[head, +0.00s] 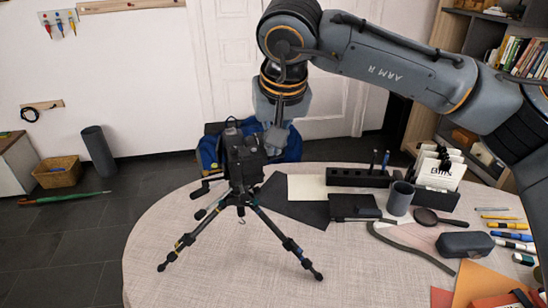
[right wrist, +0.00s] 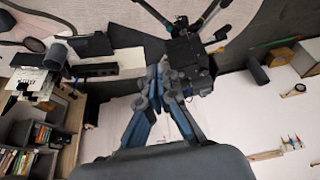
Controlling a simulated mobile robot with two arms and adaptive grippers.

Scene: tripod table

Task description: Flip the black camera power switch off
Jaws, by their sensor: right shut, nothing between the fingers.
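The black camera (head: 241,163) sits upright on a small black tripod (head: 238,203) on the round table (head: 200,270). In the right wrist view the camera (right wrist: 188,56) is just beyond my fingertips. My right gripper (head: 273,143) points down at the upper right side of the camera. Its fingers (right wrist: 160,78) are shut with nothing between them. The fingertips are at or very close to the camera body; I cannot tell whether they touch. The power switch is too small to make out. My left gripper is not in view.
Right of the tripod are a black pen holder (head: 358,177), a black box (head: 354,206), a grey cup (head: 400,198), a magnifying glass (head: 427,217) and a dark case (head: 465,244). A blue backpack (head: 290,148) is behind the table. The table's front left is clear.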

